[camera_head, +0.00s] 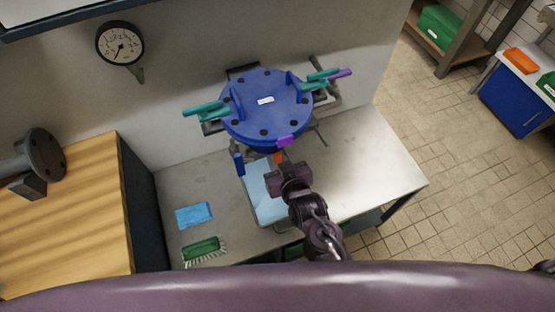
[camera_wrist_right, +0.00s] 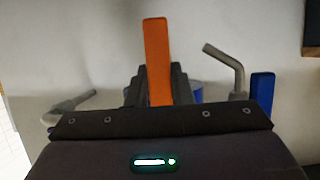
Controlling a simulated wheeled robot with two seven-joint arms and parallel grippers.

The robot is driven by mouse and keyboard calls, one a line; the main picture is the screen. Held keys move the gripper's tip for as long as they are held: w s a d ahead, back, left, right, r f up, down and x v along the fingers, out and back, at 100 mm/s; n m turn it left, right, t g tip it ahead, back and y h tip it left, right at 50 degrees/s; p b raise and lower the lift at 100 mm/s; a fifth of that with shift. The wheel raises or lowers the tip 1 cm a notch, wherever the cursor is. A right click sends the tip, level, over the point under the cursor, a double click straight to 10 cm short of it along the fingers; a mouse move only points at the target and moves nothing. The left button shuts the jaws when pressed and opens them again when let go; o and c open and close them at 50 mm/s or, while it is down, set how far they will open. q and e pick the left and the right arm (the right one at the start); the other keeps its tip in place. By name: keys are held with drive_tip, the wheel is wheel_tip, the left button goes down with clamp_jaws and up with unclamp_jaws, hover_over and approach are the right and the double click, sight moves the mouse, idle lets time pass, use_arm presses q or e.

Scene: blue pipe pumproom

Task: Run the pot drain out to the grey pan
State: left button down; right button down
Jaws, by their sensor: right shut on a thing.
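The pot (camera_head: 266,105) has a round blue bolted lid with teal handles and purple tabs. It is mounted over the metal bench against the wall. An orange lever (camera_head: 279,158) shows below its front edge and stands upright in the right wrist view (camera_wrist_right: 157,62). My right gripper (camera_head: 283,170) is shut on this orange lever; its dark fingers flank it in the wrist view. A pan (camera_head: 256,197) with a pale bluish inside sits on the bench below, partly hidden by my right arm. My left gripper is out of view.
A blue lever (camera_head: 238,163) hangs left of the orange one. A blue cloth (camera_head: 194,214) and a green brush (camera_head: 202,250) lie on the bench at left. A pressure gauge (camera_head: 120,43) is on the wall. The bench's right part is clear.

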drive_tip(key=shift+w+d+r+m+y+p, duration=0.1)
drive_tip(key=shift+d+m+y+p, duration=0.1)
drive_tip(key=shift+m+y+p, duration=0.8)
drive_tip(key=shift+d+m+y, duration=0.1)
drive_tip(key=shift+m+y, duration=0.5)
drive_tip(key=shift+m, duration=0.8)
drive_tip(key=c, duration=1.3)
unclamp_jaws()
drive_tip(key=shift+g, duration=0.3)
